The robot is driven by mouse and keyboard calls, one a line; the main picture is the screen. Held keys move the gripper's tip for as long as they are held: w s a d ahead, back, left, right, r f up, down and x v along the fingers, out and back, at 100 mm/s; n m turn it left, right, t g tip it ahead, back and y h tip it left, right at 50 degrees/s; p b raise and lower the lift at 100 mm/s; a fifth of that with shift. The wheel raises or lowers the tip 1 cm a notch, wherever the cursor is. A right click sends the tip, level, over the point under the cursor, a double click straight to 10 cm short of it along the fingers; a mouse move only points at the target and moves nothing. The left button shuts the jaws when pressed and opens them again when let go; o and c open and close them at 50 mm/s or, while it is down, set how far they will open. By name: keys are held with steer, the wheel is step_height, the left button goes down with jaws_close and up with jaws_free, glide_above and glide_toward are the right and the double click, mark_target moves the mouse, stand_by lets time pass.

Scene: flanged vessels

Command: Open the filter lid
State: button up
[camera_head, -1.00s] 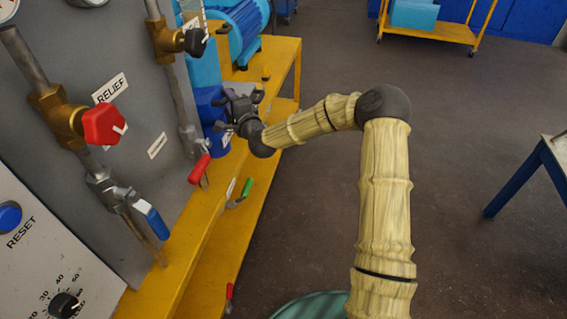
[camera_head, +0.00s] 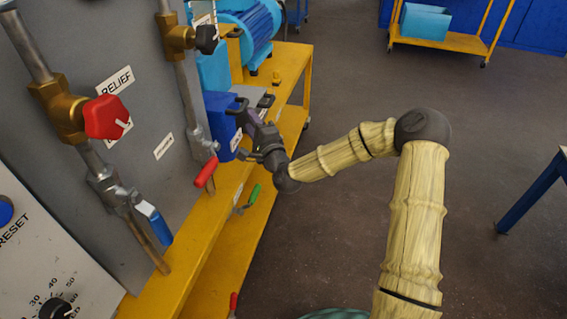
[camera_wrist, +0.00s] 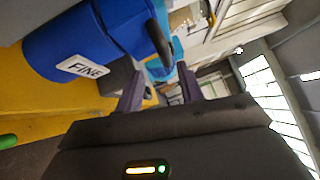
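The filter is a blue vessel (camera_head: 219,112) on the yellow bench, partly hidden behind my gripper in the head view. In the wrist view the vessel (camera_wrist: 55,48) lies tilted at upper left and bears a white FINE label (camera_wrist: 83,67). A dark curved handle (camera_wrist: 160,42) sticks out at its lid end, and its tip shows between my fingertips in the picture; I cannot tell whether it is at their depth. My gripper (camera_head: 250,115) is beside the vessel's top. In the wrist view my gripper's two fingers (camera_wrist: 160,80) stand apart, with no grasped thing visible.
A grey panel with a red knob (camera_head: 105,117), a blue lever (camera_head: 154,223) and a red lever (camera_head: 206,172) stands to the left. A green-handled valve (camera_head: 253,194) is below my gripper. A blue motor (camera_head: 256,27) stands behind.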

steer(key=s+d+n+g+h+p, duration=0.1)
steer(key=s+d+n+g+p, duration=0.2)
steer(key=s+n+g+p, duration=0.2)
steer(key=s+d+n+g+h+p, duration=0.2)
steer(key=s+d+n+g+p, duration=0.2)
steer(key=s, duration=0.8)
steer(key=n+p, duration=0.2)
steer(key=p, duration=0.2)
steer(key=shift+d+r+n+g, duration=0.15)
steer(key=shift+r+n+g, duration=0.15)
steer(key=shift+g, duration=0.1)
